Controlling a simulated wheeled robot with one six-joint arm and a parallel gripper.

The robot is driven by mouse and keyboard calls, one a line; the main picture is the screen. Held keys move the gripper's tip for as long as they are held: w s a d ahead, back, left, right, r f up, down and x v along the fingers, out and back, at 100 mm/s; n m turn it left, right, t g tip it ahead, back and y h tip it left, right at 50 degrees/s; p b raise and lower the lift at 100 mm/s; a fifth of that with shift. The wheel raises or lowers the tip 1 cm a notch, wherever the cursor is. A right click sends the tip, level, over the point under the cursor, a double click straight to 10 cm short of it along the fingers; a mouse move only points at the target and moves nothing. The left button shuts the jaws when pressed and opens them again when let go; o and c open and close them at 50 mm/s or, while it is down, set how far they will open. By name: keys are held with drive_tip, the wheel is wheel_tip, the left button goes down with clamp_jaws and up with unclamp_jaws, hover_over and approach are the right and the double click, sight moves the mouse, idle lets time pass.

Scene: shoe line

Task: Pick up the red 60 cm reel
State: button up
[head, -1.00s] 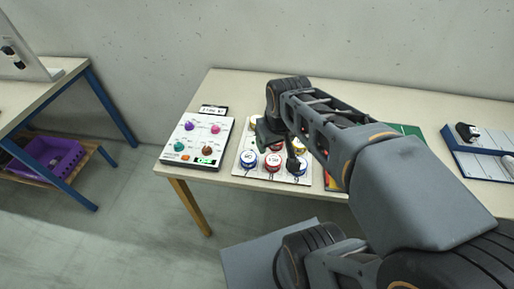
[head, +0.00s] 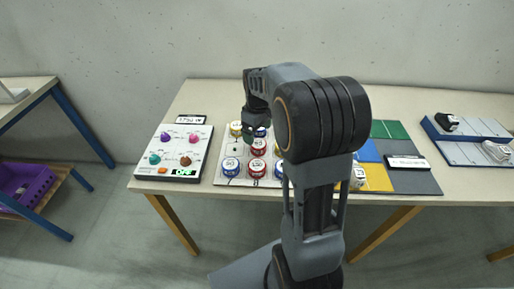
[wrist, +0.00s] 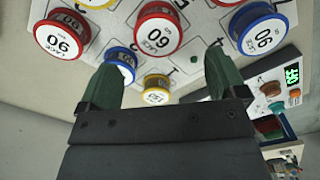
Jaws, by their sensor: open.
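Several lace reels stand on a white board (head: 219,181). In the wrist view, a red reel (wrist: 158,30) whose label looks like 60 lies ahead of the fingers; it also shows in the head view (head: 258,146). Another red reel (wrist: 62,34) looks like 90, but the labels can be hard to tell from upside-down ones. A blue reel (wrist: 262,30) stands to the right; a smaller blue reel (wrist: 120,62) and a yellow reel (wrist: 156,88) lie between or near the fingers. My gripper (wrist: 162,68) is open and empty; in the head view, it (head: 248,130) is over the board's back.
A control panel (head: 150,145) with coloured knobs stands left of the board. Coloured mats (head: 390,130) and a blue-edged tray (head: 470,150) lie to the right. A purple crate (head: 30,187) sits under the left table. My arm hides part of the board.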

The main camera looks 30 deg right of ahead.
sight(258, 143)
drive_tip(key=shift+d+f, duration=0.15)
drive_tip(key=shift+f, duration=3.1)
drive_tip(key=shift+c, duration=0.4)
drive_tip(key=c, duration=0.9)
drive_tip(key=shift+c, duration=0.2)
drive_tip(key=shift+r, duration=0.15)
